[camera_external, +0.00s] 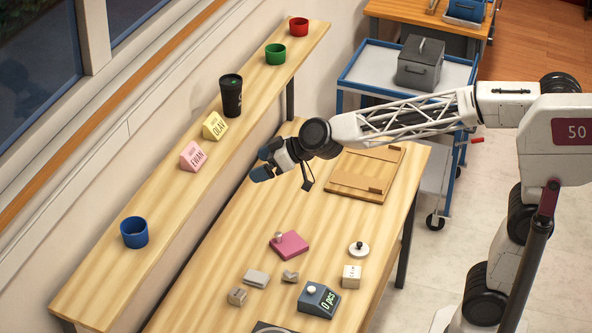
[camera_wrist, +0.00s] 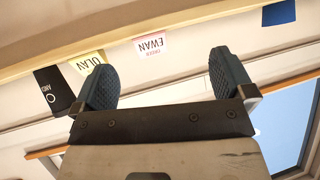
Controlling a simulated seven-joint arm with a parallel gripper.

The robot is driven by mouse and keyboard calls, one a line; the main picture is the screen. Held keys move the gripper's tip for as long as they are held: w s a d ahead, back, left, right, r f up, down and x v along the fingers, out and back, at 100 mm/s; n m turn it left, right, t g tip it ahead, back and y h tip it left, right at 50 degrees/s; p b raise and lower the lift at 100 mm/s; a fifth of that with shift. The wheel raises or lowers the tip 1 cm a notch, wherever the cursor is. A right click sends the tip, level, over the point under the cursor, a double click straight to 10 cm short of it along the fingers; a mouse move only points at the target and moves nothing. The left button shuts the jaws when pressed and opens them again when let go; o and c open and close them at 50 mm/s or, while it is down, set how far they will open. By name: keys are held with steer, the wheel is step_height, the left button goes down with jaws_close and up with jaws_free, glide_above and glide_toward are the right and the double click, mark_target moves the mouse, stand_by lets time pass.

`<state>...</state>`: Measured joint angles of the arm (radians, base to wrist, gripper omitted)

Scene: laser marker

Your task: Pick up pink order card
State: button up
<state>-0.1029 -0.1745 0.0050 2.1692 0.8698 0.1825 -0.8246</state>
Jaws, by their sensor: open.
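The pink order card (camera_external: 193,156), lettered "EWAN", stands on the narrow wooden shelf by the window, between the yellow card and the blue cup. In the wrist view the pink card (camera_wrist: 151,45) appears upside down, beyond and between my two fingers. My gripper (camera_external: 262,163) is open and empty, to the right of the shelf and apart from the card. Its spread fingers (camera_wrist: 166,82) show in the wrist view with nothing between them.
On the shelf are a yellow card (camera_external: 215,126) lettered "OLAV", a black cup (camera_external: 231,96), a green cup (camera_external: 275,54), a red cup (camera_external: 299,27) and a blue cup (camera_external: 134,232). The workbench (camera_external: 235,237) holds a wooden board (camera_external: 355,183) and several small items.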

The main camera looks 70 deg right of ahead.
mark_target(192, 152)
steer(key=w+h, duration=0.1)
steer(key=w, duration=0.3)
steer(key=w+r+m+t+h, duration=0.1)
steer(key=w, duration=0.4)
steer(key=w+t+h, duration=0.1)
steer(key=w, duration=0.3)
steer(key=shift+w+a+r+m, duration=0.15)
steer(key=shift+a+r+m, duration=0.05)
steer(key=shift+r+m, duration=0.15)
steer(key=shift+w, duration=0.1)
steer(key=shift+x, duration=1.3)
steer(key=shift+x, duration=2.6)
steer(key=shift+a, duration=0.15)
steer(key=c, duration=0.9)
